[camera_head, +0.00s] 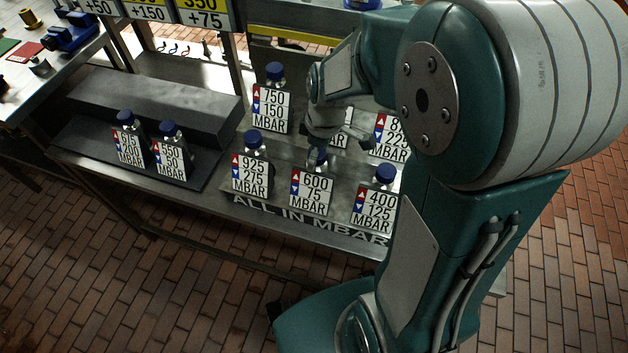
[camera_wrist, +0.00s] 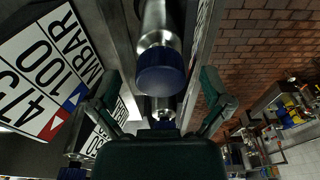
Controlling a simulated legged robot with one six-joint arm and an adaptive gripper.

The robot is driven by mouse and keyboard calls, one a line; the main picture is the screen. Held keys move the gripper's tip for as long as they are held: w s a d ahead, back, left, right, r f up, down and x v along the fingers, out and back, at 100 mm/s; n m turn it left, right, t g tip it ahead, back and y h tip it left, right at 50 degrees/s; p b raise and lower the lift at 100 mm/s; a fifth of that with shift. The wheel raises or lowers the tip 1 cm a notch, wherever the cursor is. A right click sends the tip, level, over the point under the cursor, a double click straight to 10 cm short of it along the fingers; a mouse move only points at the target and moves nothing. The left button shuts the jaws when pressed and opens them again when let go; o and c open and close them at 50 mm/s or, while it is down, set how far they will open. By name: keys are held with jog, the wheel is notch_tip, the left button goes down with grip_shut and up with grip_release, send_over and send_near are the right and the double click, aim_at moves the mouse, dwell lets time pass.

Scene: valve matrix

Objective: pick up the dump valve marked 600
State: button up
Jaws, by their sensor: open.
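The dump valve marked 600 (camera_head: 311,191) stands upright in the front row of the metal bench, its white plate reading 600, 75, MBAR. My gripper (camera_head: 330,136) is just above and behind it, partly covering its blue cap. In the wrist view, the open fingers of my gripper (camera_wrist: 163,92) spread either side of a blue cap on a silver cylinder (camera_wrist: 162,70), which seems to be the 600 valve. I see no clear contact. Its number does not show in that view.
Valves 925 (camera_head: 251,174) and 400 (camera_head: 375,210) flank it closely. Behind stand valves 750 (camera_head: 271,106) and 475, whose plate (camera_wrist: 48,68) shows in the wrist view.

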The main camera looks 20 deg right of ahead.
jog(key=shift+f, duration=0.15)
grip_shut()
